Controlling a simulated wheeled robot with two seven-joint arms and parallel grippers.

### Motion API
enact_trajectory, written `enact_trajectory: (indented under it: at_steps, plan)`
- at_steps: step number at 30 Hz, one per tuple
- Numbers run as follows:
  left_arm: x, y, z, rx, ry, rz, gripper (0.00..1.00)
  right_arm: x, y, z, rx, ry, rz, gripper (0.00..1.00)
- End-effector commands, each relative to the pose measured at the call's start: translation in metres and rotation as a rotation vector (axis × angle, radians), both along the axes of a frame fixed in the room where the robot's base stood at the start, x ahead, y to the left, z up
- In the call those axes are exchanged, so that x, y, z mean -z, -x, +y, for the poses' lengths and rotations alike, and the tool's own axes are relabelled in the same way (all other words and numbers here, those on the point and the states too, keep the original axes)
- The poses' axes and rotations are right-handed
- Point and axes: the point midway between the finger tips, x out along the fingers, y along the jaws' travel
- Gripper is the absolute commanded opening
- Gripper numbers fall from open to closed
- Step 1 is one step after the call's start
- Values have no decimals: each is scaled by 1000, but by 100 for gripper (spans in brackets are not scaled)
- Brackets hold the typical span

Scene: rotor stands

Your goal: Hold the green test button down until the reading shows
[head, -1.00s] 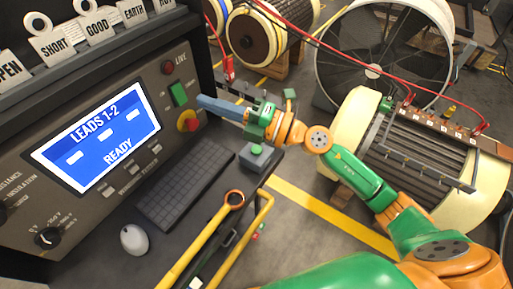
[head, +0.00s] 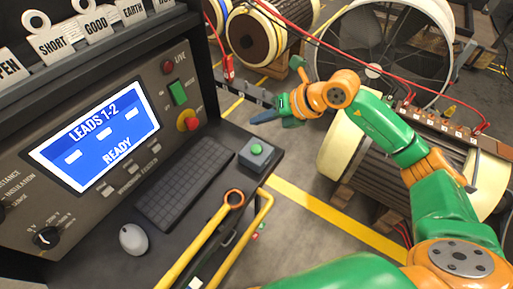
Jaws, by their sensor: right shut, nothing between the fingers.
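A small grey box on the desk corner carries a round green button (head: 257,149). A second green control, a rectangular switch (head: 178,92), sits on the panel between a red lamp and a red knob on a yellow base. The panel screen (head: 98,138) reads "LEADS 1-2" and "READY" with short white bars between. My right gripper (head: 257,120) is shut and empty, its blue-grey fingers pointing left, beyond and above the button box in the picture and apart from it. Nothing covers the button. My left gripper is not in view.
A keyboard (head: 185,188), a mouse (head: 134,239) and a yellow ring-ended tool (head: 200,245) are in front of the panel. A large cream-ended rotor (head: 345,150) stands at right. Red leads (head: 350,65) run across the top to it.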

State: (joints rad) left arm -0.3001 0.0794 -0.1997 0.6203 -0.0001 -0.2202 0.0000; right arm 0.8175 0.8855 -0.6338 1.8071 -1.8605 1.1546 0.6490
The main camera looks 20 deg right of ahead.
Motion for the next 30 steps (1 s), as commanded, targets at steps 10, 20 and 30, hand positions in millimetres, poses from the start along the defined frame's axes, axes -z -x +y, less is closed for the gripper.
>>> enact_trajectory:
  at_steps: [10,20,30]
  plan:
    - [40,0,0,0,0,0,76,50,0,0,0,-2,2,0]
    - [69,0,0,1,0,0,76,85,0,0,-1,-1,1,0]
    - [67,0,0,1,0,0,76,83,0,0,-1,-1,1,0]
